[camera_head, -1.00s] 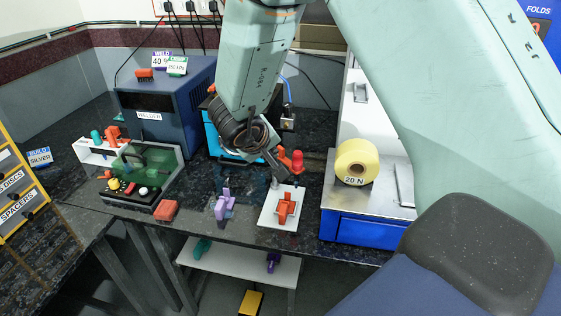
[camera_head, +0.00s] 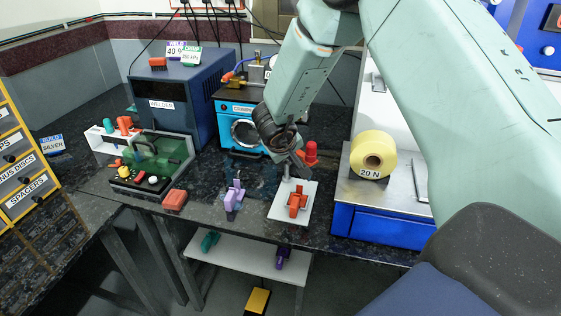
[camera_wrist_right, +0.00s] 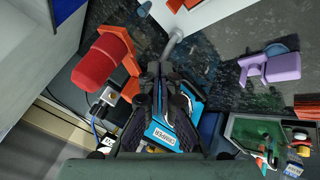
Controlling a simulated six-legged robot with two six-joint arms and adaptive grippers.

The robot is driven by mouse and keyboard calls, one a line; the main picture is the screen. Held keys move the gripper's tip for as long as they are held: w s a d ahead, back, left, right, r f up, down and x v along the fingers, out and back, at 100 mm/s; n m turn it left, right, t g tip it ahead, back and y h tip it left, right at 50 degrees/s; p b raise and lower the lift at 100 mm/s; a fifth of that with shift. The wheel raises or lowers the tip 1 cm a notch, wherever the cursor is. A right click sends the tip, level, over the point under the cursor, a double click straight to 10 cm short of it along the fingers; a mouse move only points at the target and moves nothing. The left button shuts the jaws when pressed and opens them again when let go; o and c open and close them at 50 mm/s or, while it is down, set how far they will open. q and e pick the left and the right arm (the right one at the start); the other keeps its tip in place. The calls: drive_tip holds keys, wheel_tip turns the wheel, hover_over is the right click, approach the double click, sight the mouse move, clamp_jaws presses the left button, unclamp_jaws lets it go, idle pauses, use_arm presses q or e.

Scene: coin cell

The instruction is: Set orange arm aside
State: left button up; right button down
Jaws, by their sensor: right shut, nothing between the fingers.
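An orange piece (camera_head: 298,202) stands on a small white plate (camera_head: 278,212) near the bench's front edge. A grey post rises at the plate's back edge and also shows in the wrist view (camera_wrist_right: 173,43). Behind it stands a red cylinder (camera_head: 311,150), with an orange bracket (camera_wrist_right: 128,52) beside it in the wrist view. Which orange part is the task's arm I cannot tell for sure. My right gripper (camera_head: 302,164) is shut and empty, just behind the post and beside the red cylinder. Whether it touches either is unclear. My left gripper is not in view.
The blue crimper (camera_head: 240,130) and the welder (camera_head: 180,105) stand behind. A lilac piece (camera_head: 234,196) and a red block (camera_head: 175,200) lie left of the plate. A yellow roll (camera_head: 372,155) sits on a metal-topped blue unit at right. Bare bench lies between lilac piece and plate.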

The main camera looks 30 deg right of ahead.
drive_tip(key=shift+w+d, duration=0.1)
drive_tip(key=shift+d, duration=0.7)
drive_tip(key=shift+s+d+n+t+y+p, duration=0.3)
drive_tip(key=shift+d+n+p, duration=0.25)
drive_tip(key=shift+n+p, duration=0.25)
drive_tip(key=shift+w+a, duration=0.1)
